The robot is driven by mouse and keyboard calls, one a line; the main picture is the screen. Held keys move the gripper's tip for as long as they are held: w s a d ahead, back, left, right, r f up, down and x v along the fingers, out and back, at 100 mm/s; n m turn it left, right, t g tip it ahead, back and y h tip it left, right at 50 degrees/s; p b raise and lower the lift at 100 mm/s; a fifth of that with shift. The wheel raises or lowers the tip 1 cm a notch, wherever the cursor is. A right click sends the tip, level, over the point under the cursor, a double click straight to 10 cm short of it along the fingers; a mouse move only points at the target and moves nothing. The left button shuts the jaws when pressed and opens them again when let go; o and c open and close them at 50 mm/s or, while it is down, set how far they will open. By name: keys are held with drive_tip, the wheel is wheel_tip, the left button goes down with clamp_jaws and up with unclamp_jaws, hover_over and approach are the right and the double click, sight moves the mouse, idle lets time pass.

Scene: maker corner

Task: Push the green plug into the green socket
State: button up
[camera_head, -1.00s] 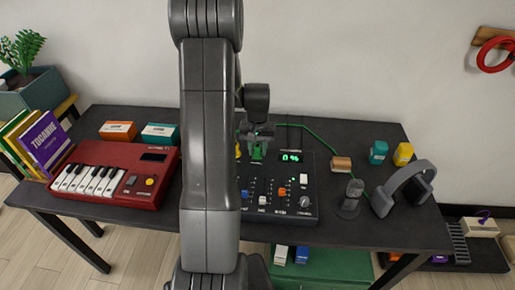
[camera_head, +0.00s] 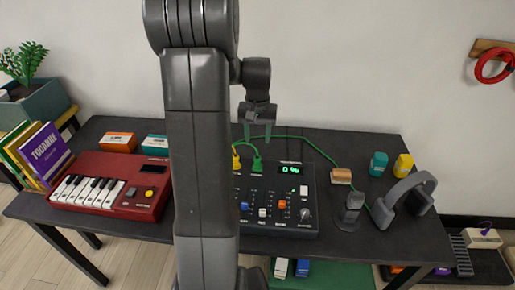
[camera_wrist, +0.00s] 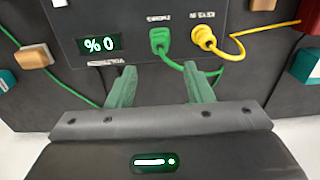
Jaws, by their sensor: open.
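The green plug (camera_head: 257,164) stands at the back of the dark mixer (camera_head: 277,224), with a green cable running from it. In the wrist view the green plug (camera_wrist: 159,39) sits at the mixer's panel, beside the yellow plug (camera_wrist: 202,37). The green socket is hidden beneath the plug, and I cannot tell how deep the plug sits. My gripper (camera_head: 257,136) is open and empty above the green plug, apart from it. Its two green fingers also show in the wrist view (camera_wrist: 160,72), spread, with the plug beyond their tips.
A red keyboard (camera_head: 112,186) lies left of my arm. A wooden block (camera_head: 341,177), a microphone (camera_head: 351,208), headphones (camera_head: 408,196), and teal (camera_head: 378,164) and yellow (camera_head: 403,166) containers stand to the right. The green cable arcs across the table behind the mixer.

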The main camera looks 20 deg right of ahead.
sight(258, 157)
drive_tip(key=shift+r, duration=1.3)
drive_tip(key=shift+f, duration=0.1)
wheel_tip(258, 157, down, 14)
drive_tip(key=shift+r, duration=0.15)
